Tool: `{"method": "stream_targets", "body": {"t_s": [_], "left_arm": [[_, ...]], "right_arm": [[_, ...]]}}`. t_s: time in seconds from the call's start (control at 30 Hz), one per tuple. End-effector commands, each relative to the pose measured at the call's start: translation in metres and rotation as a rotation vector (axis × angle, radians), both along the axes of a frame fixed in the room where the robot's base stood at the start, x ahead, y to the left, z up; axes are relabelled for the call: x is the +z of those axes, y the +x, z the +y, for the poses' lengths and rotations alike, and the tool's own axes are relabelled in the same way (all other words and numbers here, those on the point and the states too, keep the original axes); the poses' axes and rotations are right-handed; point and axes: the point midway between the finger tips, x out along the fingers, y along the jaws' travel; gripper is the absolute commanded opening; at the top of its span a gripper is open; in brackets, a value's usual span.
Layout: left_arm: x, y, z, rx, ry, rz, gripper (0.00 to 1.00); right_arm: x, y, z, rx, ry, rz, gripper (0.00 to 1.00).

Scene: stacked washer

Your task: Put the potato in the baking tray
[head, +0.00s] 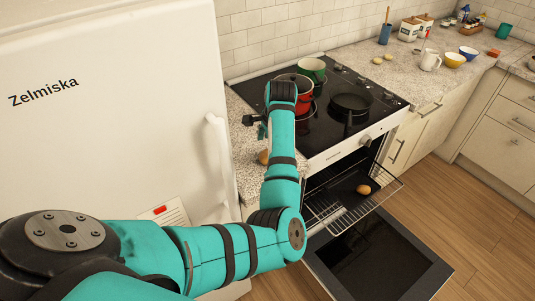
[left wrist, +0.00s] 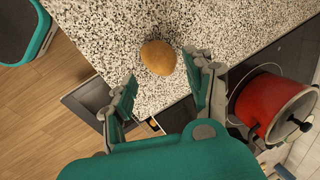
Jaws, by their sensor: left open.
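A brown potato (head: 263,157) lies on the speckled counter between fridge and stove, partly hidden by my arm. In the left wrist view the potato (left wrist: 158,57) sits just beyond and between the fingertips. My left gripper (head: 253,121) is over this counter; in the left wrist view it (left wrist: 168,76) is open and empty, its fingers spread apart. A dark baking tray (head: 347,199) rests on the pulled-out oven rack. Another potato (head: 363,189) lies on it. My right gripper is not in view.
The oven door (head: 375,262) is folded down, open. A red pot (head: 303,94) stands on the stove near my arm; it also shows in the left wrist view (left wrist: 275,105). A green pot (head: 313,68) and black pan (head: 352,101) are there too. The fridge (head: 110,120) bounds the left.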

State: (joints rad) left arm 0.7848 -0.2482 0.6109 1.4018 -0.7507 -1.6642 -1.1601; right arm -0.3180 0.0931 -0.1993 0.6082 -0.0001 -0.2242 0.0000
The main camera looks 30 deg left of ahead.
Motion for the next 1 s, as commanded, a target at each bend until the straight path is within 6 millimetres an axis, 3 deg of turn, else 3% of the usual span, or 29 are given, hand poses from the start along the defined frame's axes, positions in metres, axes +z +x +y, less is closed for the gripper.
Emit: {"method": "stream_targets", "body": {"t_s": [0.3,0.6,0.87,1.0], "left_arm": [[-0.025,0.005,0.005,-0.001,-0.002,0.003,0.54],[-0.064,0.012,0.014,0.000,-0.001,0.001,0.54],[-0.068,0.013,0.014,0.001,-0.001,-0.001,0.54],[-0.068,0.013,0.014,0.001,-0.001,-0.001,0.38]], "right_arm": [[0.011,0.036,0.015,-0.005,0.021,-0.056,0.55],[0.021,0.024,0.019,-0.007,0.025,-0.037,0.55],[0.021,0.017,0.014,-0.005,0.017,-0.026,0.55],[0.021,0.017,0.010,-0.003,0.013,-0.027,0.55]]}}
